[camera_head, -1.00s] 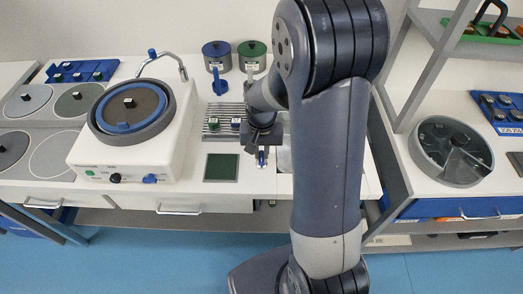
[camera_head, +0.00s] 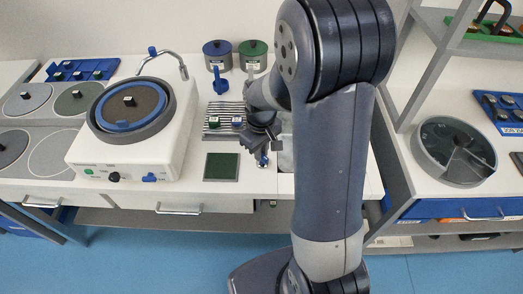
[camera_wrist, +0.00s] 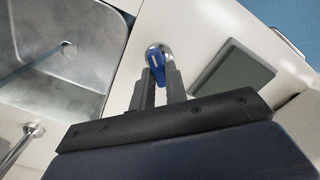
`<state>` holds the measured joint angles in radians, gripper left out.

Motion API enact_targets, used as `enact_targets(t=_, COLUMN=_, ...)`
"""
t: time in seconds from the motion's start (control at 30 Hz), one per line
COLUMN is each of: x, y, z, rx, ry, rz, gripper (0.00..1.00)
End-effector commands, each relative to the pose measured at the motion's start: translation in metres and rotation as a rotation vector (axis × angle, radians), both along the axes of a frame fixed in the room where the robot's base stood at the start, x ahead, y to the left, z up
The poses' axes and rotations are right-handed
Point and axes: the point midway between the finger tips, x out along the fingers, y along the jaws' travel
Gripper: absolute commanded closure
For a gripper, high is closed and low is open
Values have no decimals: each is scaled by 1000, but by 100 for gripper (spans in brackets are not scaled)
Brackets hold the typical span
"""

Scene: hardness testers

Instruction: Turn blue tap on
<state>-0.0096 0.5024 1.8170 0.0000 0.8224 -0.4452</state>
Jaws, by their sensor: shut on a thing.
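The blue tap (camera_wrist: 156,62) is a small blue lever on a round silver base, set in the white counter between the sink and a dark green pad. My gripper (camera_wrist: 157,80) is shut on the blue lever, with one finger on each side of it in the wrist view. In the head view my gripper (camera_head: 260,150) is low over the counter, right of the green pad, and largely covers the tap.
The metal sink (camera_wrist: 60,40) lies beside the tap, with a spout (camera_wrist: 33,130) near it. The dark green pad (camera_head: 221,167) lies flat on the counter. A polishing machine (camera_head: 128,125) stands to the left. Small samples sit on a ribbed rack (camera_head: 224,112) behind.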

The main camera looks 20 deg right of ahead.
Motion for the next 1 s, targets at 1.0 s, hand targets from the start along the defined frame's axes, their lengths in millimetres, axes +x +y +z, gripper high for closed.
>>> enact_targets(t=1.0, x=-2, y=2, z=1, rx=-1, ry=-3, rz=774, gripper=100)
